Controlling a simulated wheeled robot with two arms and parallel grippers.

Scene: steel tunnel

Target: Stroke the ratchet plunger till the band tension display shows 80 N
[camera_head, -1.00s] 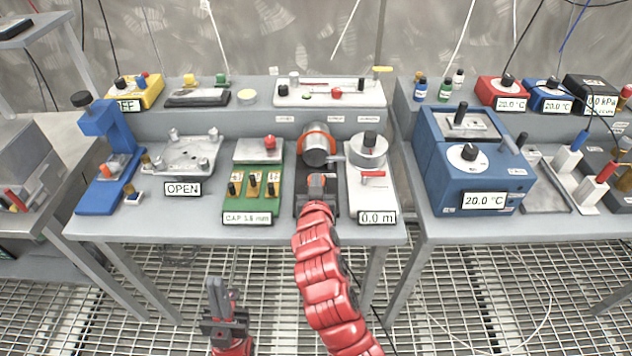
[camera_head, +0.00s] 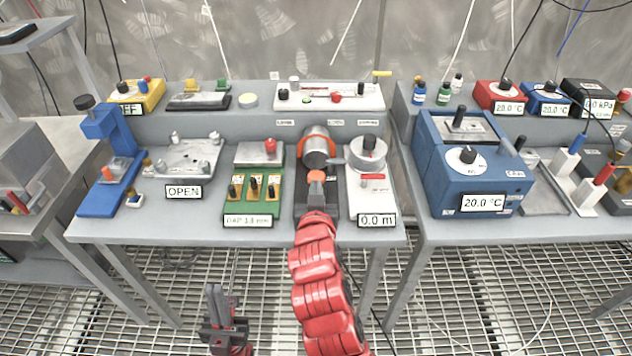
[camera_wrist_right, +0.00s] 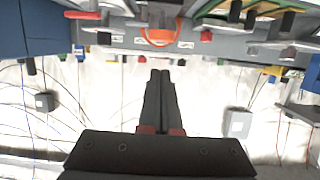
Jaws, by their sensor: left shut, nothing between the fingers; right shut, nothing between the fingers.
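A cylinder with an orange band (camera_head: 316,148) stands on a dark base on the middle bench. An orange-topped block (camera_head: 316,178), which looks like the plunger, sits in front of it. The orange band also shows at the top of the right wrist view (camera_wrist_right: 160,38). My right arm reaches up to the near side of this device, and its gripper is largely hidden there in the head view. In the right wrist view my right gripper (camera_wrist_right: 160,74) is shut and empty. My left gripper (camera_head: 218,298) is shut and empty, low in front of the bench. No tension display is readable; my right arm covers the device's front.
A white unit (camera_head: 372,190) with a red lever and a "0.0 m" display (camera_head: 377,220) stands close right. A blue box (camera_head: 470,180) reading 20.0 °C is on the right bench.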

